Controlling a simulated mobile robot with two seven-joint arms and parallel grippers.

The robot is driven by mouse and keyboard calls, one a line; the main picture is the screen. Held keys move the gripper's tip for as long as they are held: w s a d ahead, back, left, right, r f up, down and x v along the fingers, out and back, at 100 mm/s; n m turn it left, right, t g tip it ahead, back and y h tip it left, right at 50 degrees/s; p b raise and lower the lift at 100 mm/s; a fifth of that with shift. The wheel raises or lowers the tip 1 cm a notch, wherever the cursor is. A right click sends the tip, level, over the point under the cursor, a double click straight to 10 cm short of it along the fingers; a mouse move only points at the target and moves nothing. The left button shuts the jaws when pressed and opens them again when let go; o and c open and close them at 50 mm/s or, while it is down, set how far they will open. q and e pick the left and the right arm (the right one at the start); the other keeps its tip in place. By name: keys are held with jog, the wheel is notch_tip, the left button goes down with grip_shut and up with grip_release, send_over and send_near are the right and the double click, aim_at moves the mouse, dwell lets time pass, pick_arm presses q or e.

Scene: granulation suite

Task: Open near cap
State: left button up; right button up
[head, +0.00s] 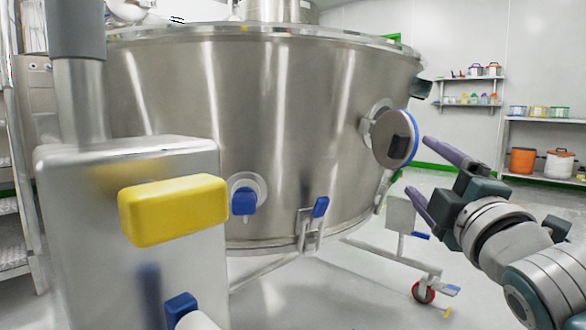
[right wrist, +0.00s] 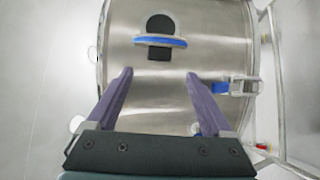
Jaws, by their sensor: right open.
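The near cap (head: 396,138) is a round grey disc with a blue rim and a dark block on its face. It sits at a port on the right side of the large steel vessel (head: 270,130). In the right wrist view its blue edge (right wrist: 160,40) shows nearly edge-on, with a round dark shape above and the dark block below. My right gripper (head: 419,165) is open and empty, just right of the cap and apart from it. In the right wrist view its purple fingers (right wrist: 159,75) spread below the cap. My left gripper is not in view.
A steel housing with a yellow block (head: 173,209) stands at the front left. Blue-handled fittings (head: 244,201) sit low on the vessel. A wheeled frame (head: 423,291) stands under my right arm. Shelves (head: 545,119) line the back right wall, with open floor before them.

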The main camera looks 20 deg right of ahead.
aim_at(399, 148)
jog(key=b+x, duration=0.3)
jog(key=x, duration=0.5)
jog(key=shift+w+d, duration=0.1)
jog(key=shift+w, duration=0.05)
jog(key=shift+w+d+r, duration=0.15)
jog(key=shift+w+r, duration=0.05)
jog(key=shift+w, duration=0.2)
grip_shut()
dwell(0.3)
